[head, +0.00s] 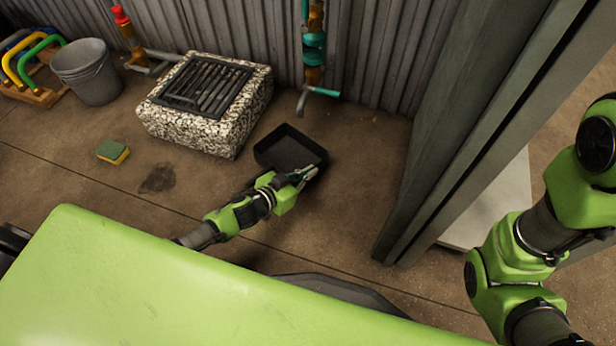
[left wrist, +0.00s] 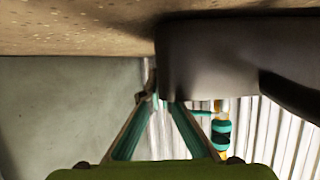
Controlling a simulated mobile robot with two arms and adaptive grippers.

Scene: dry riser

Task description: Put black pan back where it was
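The black pan (head: 284,148) is a dark rectangular tray on the concrete floor, in front of the right end of the speckled stone block. My left gripper (head: 303,174) is at the pan's near right corner. In the left wrist view the pan (left wrist: 210,60) shows as a dark wall with the floor above it in the picture. The teal fingers of the left gripper (left wrist: 162,103) come close together at the pan's rim and appear shut on it. The exact contact is partly hidden. My right arm shows at the right, but its gripper is out of view.
The stone block (head: 195,130) with a black grate (head: 208,85) stands behind the pan. A pipe with a teal lever (head: 322,91) hangs above. A grey bucket (head: 88,75), a sponge (head: 113,151) and a dark stain lie left. A grey post (head: 440,140) stands right.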

